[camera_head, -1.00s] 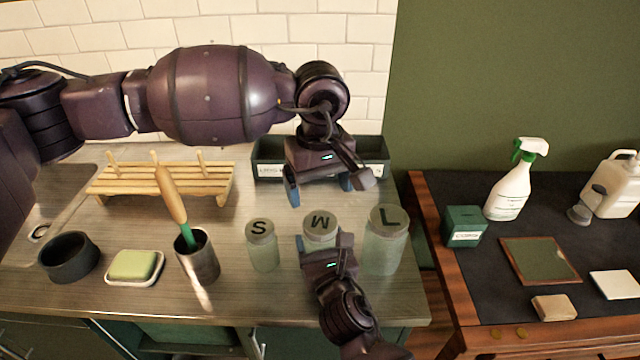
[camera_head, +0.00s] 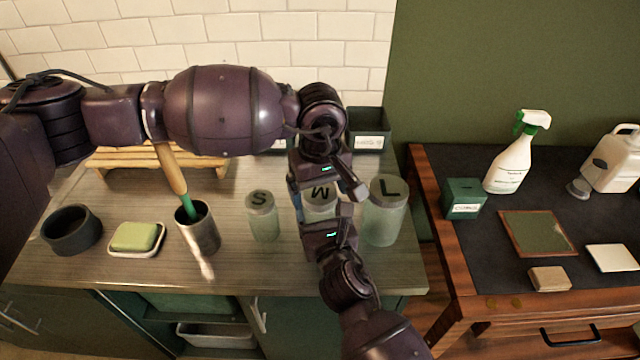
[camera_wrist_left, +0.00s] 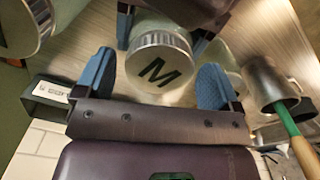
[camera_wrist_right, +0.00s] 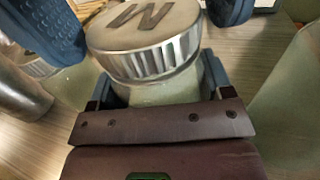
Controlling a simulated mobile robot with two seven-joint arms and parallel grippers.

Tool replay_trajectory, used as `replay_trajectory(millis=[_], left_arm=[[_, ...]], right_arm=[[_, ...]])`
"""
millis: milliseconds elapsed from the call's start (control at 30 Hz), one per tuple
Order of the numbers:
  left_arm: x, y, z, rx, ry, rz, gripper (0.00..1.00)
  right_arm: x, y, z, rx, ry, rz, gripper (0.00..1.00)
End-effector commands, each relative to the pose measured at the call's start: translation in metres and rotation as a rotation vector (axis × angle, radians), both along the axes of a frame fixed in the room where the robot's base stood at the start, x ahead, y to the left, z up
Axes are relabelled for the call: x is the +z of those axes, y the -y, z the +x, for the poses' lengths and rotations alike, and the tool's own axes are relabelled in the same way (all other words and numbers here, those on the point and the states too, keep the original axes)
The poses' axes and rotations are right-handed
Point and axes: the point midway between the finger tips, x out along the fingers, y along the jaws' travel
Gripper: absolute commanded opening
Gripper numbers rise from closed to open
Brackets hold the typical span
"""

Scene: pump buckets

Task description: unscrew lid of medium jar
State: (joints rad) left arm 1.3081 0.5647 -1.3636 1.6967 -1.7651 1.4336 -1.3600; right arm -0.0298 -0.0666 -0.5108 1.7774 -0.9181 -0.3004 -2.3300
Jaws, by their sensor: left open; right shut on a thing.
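The medium jar, with an M on its lid, stands upright on the counter between the S jar (camera_head: 262,222) and the L jar (camera_head: 385,218). Its lid (camera_head: 321,196) shows between my two grippers, and also in the left wrist view (camera_wrist_left: 160,66) and the right wrist view (camera_wrist_right: 148,45). The lid sits on the jar. My right gripper (camera_head: 320,222) is shut on the jar body below the lid, from the front. My left gripper (camera_wrist_left: 158,85) is open above and behind the lid, its blue fingers on either side of it and apart from it.
A metal cup (camera_head: 199,232) with a green-and-wood brush, a soap dish (camera_head: 150,251) and a dark bowl (camera_head: 70,230) stand to the left. A slatted rack (camera_head: 105,160) and dark bins (camera_head: 368,140) are behind. The S and L jars flank closely.

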Motion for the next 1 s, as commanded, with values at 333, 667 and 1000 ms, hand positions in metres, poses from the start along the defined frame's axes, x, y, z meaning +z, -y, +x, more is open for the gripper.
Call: replay_trajectory(millis=[333,667,1000], left_arm=[[0.0002,0.0001,0.0000,0.000,0.000,0.000,0.50],[0.0004,0.0002,0.0000,0.087,0.000,-0.001,0.38],[0.0009,0.0002,0.0000,0.506,-0.001,-0.002,0.38]], right_arm=[[-0.0010,0.0003,0.0000,-0.001,-0.002,-0.001,0.07],[-0.0011,0.0003,0.0000,-0.001,-0.002,-0.001,0.07],[-0.0011,0.0004,0.0000,-0.001,-0.002,-0.001,0.07]])
